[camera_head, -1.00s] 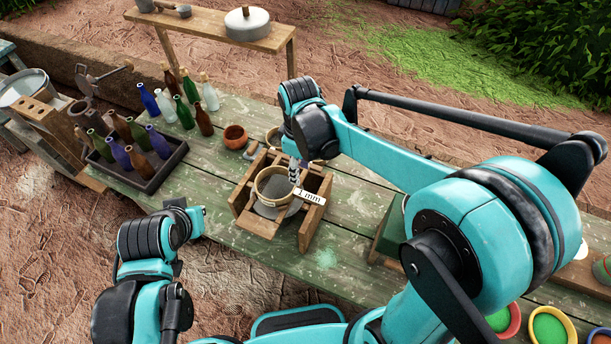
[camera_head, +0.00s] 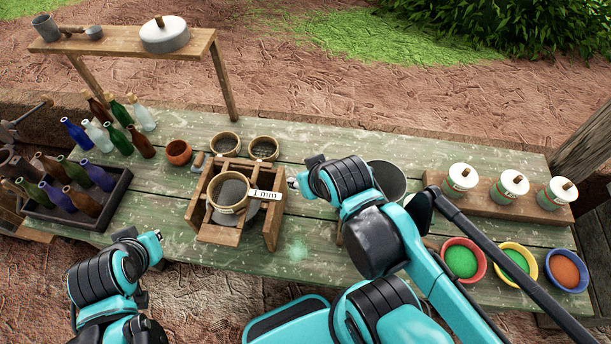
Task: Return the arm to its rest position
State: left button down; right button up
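My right arm reaches in from the lower right, and its gripper (camera_head: 294,183) is just right of the wooden sieve stand, apart from it. Its fingers are small and partly hidden by the wrist, so their opening is unclear. My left gripper (camera_head: 152,240) is low at the table's front edge, left of the stand, with nothing visible in it. Its fingers are also too small to judge. The sieve (camera_head: 229,192) with a "1 mm" tag (camera_head: 265,195) rests in the wooden stand (camera_head: 215,234).
Bottles stand in and behind a dark tray (camera_head: 97,222) at left. Two sieves (camera_head: 263,149) and a clay bowl (camera_head: 178,152) sit behind the stand. A grey bucket (camera_head: 386,178) is close behind my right arm. Lidded jars (camera_head: 462,178) and powder bowls (camera_head: 463,260) are at right.

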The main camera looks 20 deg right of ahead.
jog(key=shift+w, duration=0.1)
jog(key=shift+f, duration=0.1)
notch_tip(320, 180, down, 19)
jog(key=b, duration=1.9)
